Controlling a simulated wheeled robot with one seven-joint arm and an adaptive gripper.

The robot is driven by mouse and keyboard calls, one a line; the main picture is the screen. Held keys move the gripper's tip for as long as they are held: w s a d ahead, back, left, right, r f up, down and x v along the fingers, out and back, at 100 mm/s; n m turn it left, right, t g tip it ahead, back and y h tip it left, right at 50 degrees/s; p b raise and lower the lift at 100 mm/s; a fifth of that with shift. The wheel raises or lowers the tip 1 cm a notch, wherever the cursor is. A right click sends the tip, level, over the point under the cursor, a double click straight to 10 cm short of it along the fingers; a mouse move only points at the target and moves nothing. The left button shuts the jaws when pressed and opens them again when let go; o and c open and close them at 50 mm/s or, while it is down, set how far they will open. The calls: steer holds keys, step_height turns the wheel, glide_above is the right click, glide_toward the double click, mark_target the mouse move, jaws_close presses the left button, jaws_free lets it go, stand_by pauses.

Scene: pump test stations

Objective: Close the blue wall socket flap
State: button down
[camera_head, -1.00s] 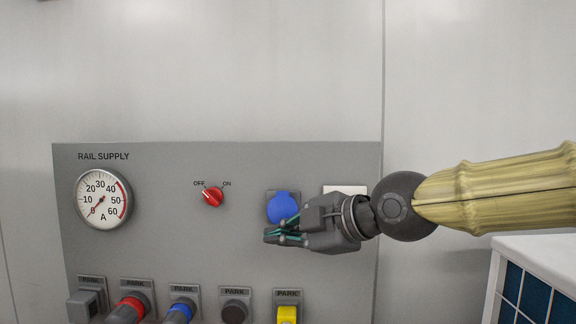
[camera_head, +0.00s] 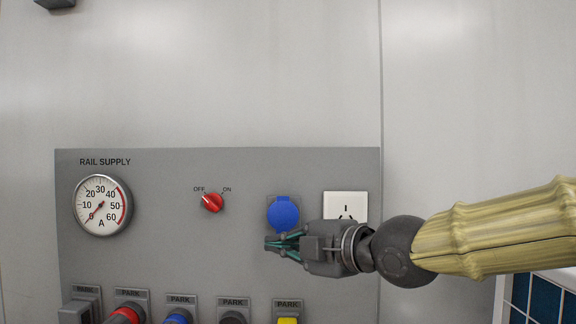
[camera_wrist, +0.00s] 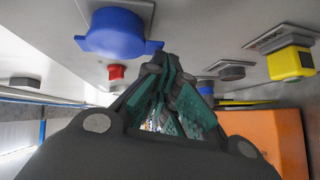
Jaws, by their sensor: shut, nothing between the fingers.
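The blue wall socket flap (camera_head: 283,213) is a round blue cover on a grey square plate on the panel, left of a white socket. It appears to lie against its plate in the head view, though its exact angle is hard to tell. In the wrist view the blue flap (camera_wrist: 116,35) is large at the upper left, beyond and above my fingers. My gripper (camera_head: 268,243) is shut and empty, just below the flap in the head view, pointing left. In the wrist view my gripper's fingertips (camera_wrist: 160,62) sit close by the flap's edge; contact cannot be told.
The grey panel (camera_head: 150,255) carries a dial gauge (camera_head: 102,205), a red switch (camera_head: 212,202) and a white socket (camera_head: 345,205). A row of parked connectors, including a yellow one (camera_head: 288,320), runs along below.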

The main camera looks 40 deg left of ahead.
stand_by(0.5)
steer(key=s+d+b, duration=0.1)
steer(key=s+d, duration=0.2)
steer(key=d, duration=0.9)
steer(key=shift+s+d, duration=0.3)
steer(key=shift+s, duration=0.05)
